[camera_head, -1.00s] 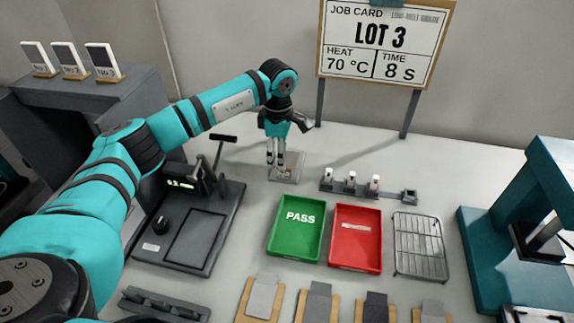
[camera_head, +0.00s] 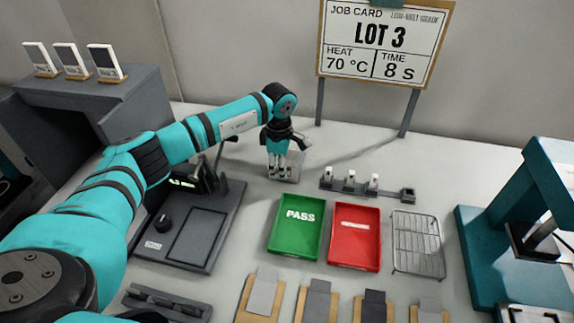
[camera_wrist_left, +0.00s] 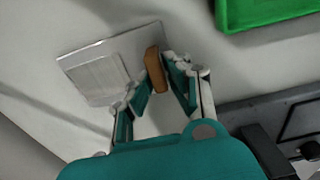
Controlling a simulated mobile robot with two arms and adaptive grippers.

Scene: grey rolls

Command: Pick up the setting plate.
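The setting plate (camera_head: 294,165) is a flat pale metal plate lying on the table behind the green tray. In the left wrist view the plate (camera_wrist_left: 97,62) shows a raised lighter square and an upright brown tab (camera_wrist_left: 155,70) near one edge. My left gripper (camera_head: 278,174) points down over the plate and hides part of it. In the left wrist view its two fingers (camera_wrist_left: 160,72) stand apart on either side of the brown tab, very near it; whether they touch it I cannot tell. My right gripper is not in view.
A green PASS tray (camera_head: 297,241), a red tray (camera_head: 354,252) and a wire rack (camera_head: 418,258) lie in front. A rail with small posts (camera_head: 367,192) stands to the right. A dark device (camera_head: 195,232) is at the left, a teal press (camera_head: 490,235) at the far right.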

